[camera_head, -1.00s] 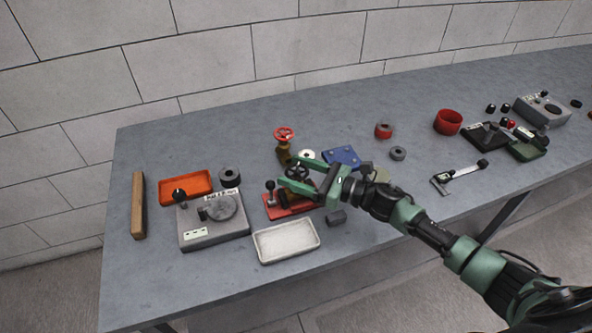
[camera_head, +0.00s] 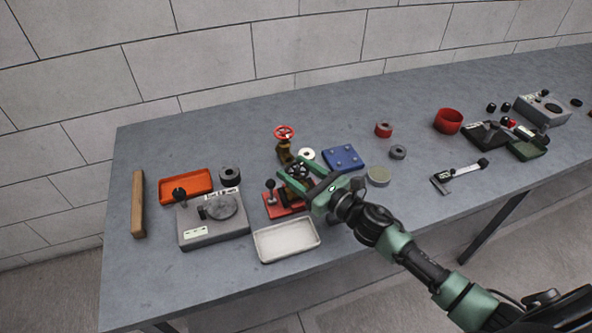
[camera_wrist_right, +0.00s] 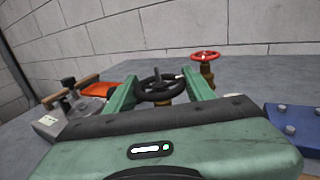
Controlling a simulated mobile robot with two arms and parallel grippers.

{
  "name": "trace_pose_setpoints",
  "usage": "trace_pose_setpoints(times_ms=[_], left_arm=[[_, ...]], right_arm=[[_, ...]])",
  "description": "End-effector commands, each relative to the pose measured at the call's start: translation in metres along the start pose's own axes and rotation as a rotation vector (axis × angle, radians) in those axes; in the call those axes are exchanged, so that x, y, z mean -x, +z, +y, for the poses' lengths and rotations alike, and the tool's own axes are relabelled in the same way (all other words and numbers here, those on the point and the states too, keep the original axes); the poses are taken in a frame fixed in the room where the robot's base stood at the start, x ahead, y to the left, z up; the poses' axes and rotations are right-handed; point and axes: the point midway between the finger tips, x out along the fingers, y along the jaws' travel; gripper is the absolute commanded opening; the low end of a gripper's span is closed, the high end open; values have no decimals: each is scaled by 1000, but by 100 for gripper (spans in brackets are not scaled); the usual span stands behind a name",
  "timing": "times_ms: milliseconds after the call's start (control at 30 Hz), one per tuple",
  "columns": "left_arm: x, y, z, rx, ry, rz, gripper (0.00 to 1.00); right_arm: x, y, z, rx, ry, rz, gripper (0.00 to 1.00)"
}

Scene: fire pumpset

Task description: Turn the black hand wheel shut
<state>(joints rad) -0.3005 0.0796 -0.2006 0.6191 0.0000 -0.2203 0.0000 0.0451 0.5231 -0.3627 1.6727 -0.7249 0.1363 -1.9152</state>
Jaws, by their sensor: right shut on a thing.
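The black hand wheel (camera_head: 298,171) sits on a brass valve body on a red base plate (camera_head: 272,209), left of the middle of the table. My right gripper (camera_head: 284,170) reaches in from the lower right with its green fingers on either side of the wheel and is shut on it. In the right wrist view the wheel (camera_wrist_right: 160,88) lies between the two fingers, its spokes and hub showing. The fingers and palm hide part of the valve in the head view. My left gripper is not in view.
A brass valve with a red wheel (camera_head: 284,132) stands just behind. A white tray (camera_head: 287,258) lies in front, a grey gauge box (camera_head: 213,238) to the left, a blue plate (camera_head: 343,157) and a round disc (camera_head: 379,176) to the right.

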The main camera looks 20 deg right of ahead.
Motion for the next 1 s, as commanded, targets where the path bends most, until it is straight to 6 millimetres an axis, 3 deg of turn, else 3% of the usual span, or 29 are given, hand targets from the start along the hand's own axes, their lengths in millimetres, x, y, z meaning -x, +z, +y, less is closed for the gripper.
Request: trace_pose_setpoints(times_ms=[600, 1000], left_arm=[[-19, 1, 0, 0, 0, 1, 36], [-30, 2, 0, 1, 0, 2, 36]], right_arm=[[-1, -1, 0, -6, -578, -3, 13], [0, 1, -2, -2, -825, -4, 13]])
